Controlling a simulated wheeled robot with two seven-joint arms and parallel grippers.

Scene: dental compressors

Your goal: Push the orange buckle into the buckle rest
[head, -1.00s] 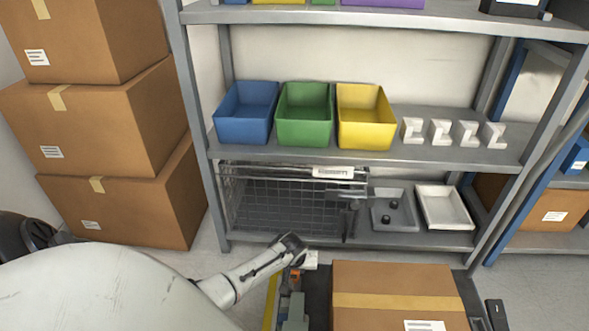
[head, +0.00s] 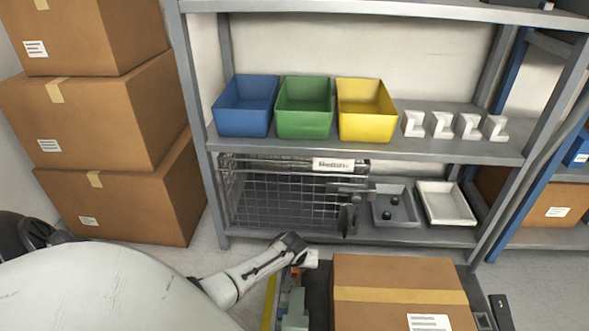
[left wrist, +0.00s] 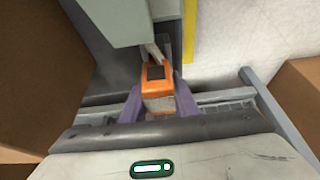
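In the left wrist view, the orange buckle (left wrist: 153,72) has a dark square on its face and a pale lower part. A pale strap-like piece meets its upper end. My left gripper (left wrist: 158,98) has one purple-grey finger on each side of the buckle, with no clear gap, so it looks shut on it. In the head view my left gripper (head: 303,259) is low in the middle, beside the cart; the buckle (head: 295,273) is a tiny orange patch there. I cannot make out the buckle rest with certainty. My right gripper is out of view.
A taped cardboard box (head: 400,275) lies just right of my left gripper. Behind stands a grey shelf (head: 370,148) with blue, green and yellow bins, white angled blocks, a wire basket (head: 285,200) and two trays. Stacked boxes (head: 120,205) stand at left.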

